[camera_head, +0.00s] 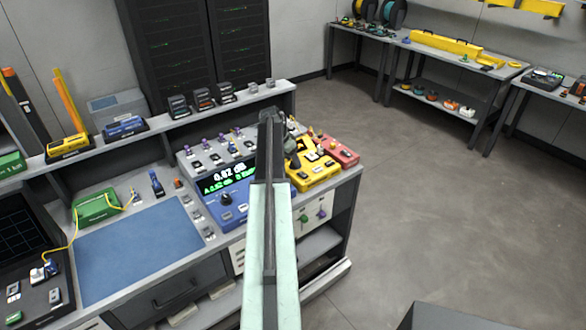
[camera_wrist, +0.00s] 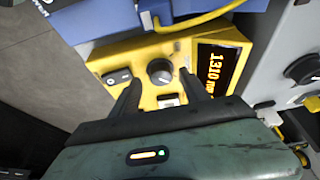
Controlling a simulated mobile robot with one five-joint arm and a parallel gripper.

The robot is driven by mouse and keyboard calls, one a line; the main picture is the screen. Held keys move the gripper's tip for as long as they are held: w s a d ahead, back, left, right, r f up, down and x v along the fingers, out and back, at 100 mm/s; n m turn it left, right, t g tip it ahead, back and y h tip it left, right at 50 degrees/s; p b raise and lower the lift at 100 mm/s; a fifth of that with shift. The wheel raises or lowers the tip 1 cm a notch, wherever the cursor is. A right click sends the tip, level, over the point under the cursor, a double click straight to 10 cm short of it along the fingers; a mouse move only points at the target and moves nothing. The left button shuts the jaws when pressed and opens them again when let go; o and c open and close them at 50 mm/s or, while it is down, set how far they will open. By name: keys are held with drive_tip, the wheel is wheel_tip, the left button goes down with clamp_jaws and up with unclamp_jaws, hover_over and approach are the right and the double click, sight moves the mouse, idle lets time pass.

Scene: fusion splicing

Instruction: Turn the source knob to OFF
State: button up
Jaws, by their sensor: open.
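The source is a yellow box (camera_wrist: 100,62) in the wrist view, with a lit display (camera_wrist: 214,68) reading 1310 and a dark round knob (camera_wrist: 160,71) on its face. The knob's pointer setting is too small to read. My gripper (camera_wrist: 160,76) is open, its two dark fingers on either side of the knob. I cannot tell whether they touch it. In the head view the yellow box (camera_head: 318,181) stands on the bench just right of my arm, and its knob is not clear there. My gripper (camera_head: 270,115) reaches over the bench's instruments.
A blue meter (camera_head: 228,210) with a green readout stands left of the yellow box, and a red box (camera_head: 342,154) stands right of it. In the wrist view a blue casing (camera_wrist: 105,18) and a yellow cable (camera_wrist: 195,20) lie close beyond the box. The floor (camera_head: 430,200) at right is clear.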

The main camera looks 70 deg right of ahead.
drive_tip(key=shift+s+d+f, duration=0.1)
drive_tip(key=shift+d+f, duration=0.05)
drive_tip(key=shift+f, duration=0.5)
drive_tip(key=shift+r, duration=0.15)
drive_tip(key=shift+c, duration=0.3)
